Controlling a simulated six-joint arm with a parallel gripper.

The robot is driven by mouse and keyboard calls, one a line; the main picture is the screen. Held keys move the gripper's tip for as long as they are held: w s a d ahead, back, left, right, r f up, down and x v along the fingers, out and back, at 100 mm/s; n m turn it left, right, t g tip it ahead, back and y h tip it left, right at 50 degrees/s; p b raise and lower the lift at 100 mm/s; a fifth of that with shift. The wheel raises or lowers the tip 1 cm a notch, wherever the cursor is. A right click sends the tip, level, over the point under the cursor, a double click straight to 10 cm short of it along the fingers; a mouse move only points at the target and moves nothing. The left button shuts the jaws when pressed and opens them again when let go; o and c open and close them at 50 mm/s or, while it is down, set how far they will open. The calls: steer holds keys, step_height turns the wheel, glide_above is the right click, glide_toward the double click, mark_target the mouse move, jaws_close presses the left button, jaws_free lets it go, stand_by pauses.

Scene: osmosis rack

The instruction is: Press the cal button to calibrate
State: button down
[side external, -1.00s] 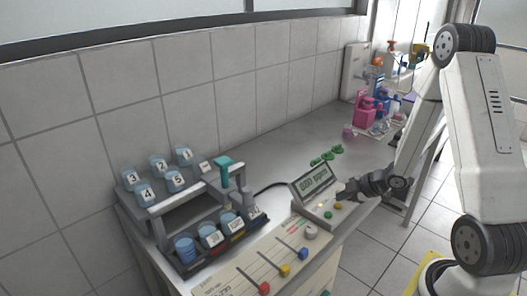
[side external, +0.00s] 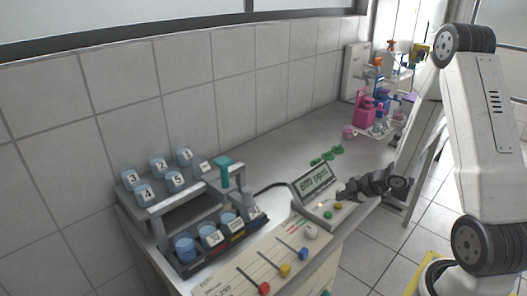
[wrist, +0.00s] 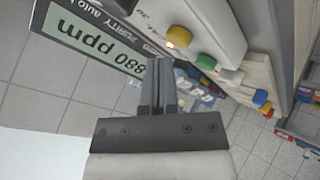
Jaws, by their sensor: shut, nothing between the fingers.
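The meter (side external: 318,186) has a tilted display with a ppm reading and stands at the bench's right front. Its yellow button (side external: 338,205) and green button (side external: 328,214) sit on the panel below the display. My gripper (side external: 341,195) is shut and empty, beside the yellow button at the meter's right edge. In the wrist view the closed fingers (wrist: 161,68) point toward the panel, just left of the yellow button (wrist: 179,37), with the green button (wrist: 206,62) further right. I cannot tell whether the fingertips touch the meter.
A slider panel (side external: 245,272) with red, yellow and blue knobs lies in front left of the meter, with a white knob (side external: 311,231) near it. A rack of numbered cups (side external: 150,211) stands at left. Green pieces (side external: 327,157) lie behind the meter. Pink bottles (side external: 364,110) stand farther back.

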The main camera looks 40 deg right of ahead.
mark_target(341, 206)
steer(key=shift+f, duration=0.9)
stand_by(1.4)
steer(key=shift+r, duration=0.9)
steer(key=shift+r, duration=0.15)
steer(key=shift+r, duration=2.35)
steer(key=shift+w+a+r+m+h, duration=0.35)
steer(key=shift+w+a+m+h, duration=0.15)
steer(key=shift+m+h, duration=0.1)
steer(key=s+a+r+m+g, duration=0.1)
steer(key=s+a+m+g, duration=0.2)
steer(key=a, duration=0.6)
steer(key=s+a+r+m+g, duration=0.2)
steer(key=s+a+m+g, duration=0.1)
steer(key=a+m, duration=0.4)
steer(key=shift+s+a+r+h, duration=0.2)
steer(key=shift+s+a+h, duration=0.3)
steer(key=shift+a, duration=0.35)
